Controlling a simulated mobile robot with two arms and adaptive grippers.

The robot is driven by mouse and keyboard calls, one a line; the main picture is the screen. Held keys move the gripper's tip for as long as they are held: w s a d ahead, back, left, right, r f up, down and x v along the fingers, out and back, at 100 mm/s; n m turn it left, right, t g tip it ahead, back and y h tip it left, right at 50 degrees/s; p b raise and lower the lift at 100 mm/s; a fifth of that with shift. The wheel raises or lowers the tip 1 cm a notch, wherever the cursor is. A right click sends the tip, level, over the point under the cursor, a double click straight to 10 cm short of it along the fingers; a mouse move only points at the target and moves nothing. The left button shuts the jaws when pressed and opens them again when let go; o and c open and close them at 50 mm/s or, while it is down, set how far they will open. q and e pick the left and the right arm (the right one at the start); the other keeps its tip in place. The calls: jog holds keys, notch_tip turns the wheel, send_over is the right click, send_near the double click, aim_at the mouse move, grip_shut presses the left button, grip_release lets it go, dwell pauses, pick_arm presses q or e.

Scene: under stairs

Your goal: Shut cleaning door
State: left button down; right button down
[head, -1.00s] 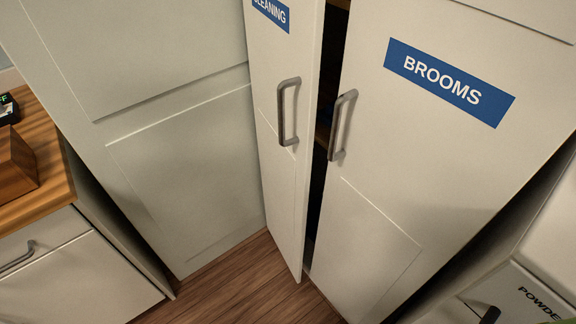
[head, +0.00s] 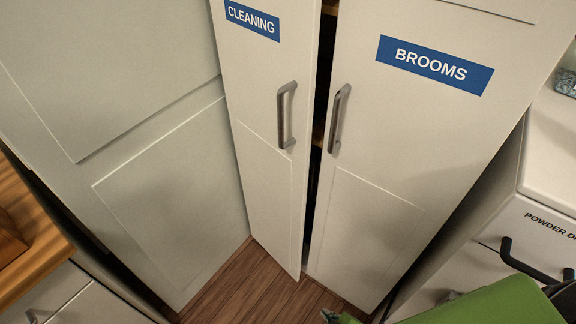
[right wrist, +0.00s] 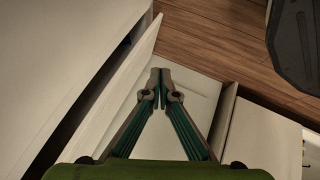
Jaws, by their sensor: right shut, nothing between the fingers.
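The white cleaning door (head: 268,105) stands slightly ajar in the head view, with a blue CLEANING label and a grey bar handle (head: 287,115). A narrow dark gap shows between it and the brooms door (head: 395,130). My right gripper (head: 335,317) shows at the bottom edge of the head view, partly cut off, below and apart from the doors. In the right wrist view my right gripper (right wrist: 160,77) has its fingertips together, with nothing between them. A white door edge (right wrist: 125,80), likely the cleaning door's, stands just left of the fingers there. My left gripper is out of view.
A tall white panel (head: 150,170) stands left of the cleaning door. A wooden counter (head: 35,250) over a drawer is at lower left. A white unit marked POWDER (head: 540,190) with a dark handle stands at right. Wooden floor (head: 235,290) lies below the doors.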

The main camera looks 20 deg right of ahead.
aim_at(294, 166)
jog(key=w+a+r+n+t+p, duration=0.1)
jog(key=w+r+n+t, duration=0.1)
jog(key=w+r, duration=0.5)
jog(key=w+a+r+n+t, duration=0.1)
jog(key=w+r+n+t, duration=0.2)
jog(key=r, duration=0.7)
jog(key=w+a+r+n+t+y+p, duration=0.1)
jog(key=w+r+n+t+y, duration=0.15)
jog(key=r, duration=1.05)
jog(key=w+a+r+n+t+y, duration=0.1)
jog(key=w+a+r+n+t, duration=0.2)
jog(key=r, duration=0.9)
jog(key=shift+n+g+h, duration=0.25)
jog(key=shift+n+g, duration=0.1)
jog(key=shift+n, duration=0.3)
jog(key=w+d+p, duration=0.1)
jog(key=w, duration=0.3)
jog(key=w+d+p, duration=0.1)
jog(key=w, duration=0.3)
jog(key=w+d+p, duration=0.1)
jog(key=w+p, duration=0.1)
jog(key=w, duration=0.1)
jog(key=shift+w, duration=0.4)
jog(key=shift+a, duration=0.1)
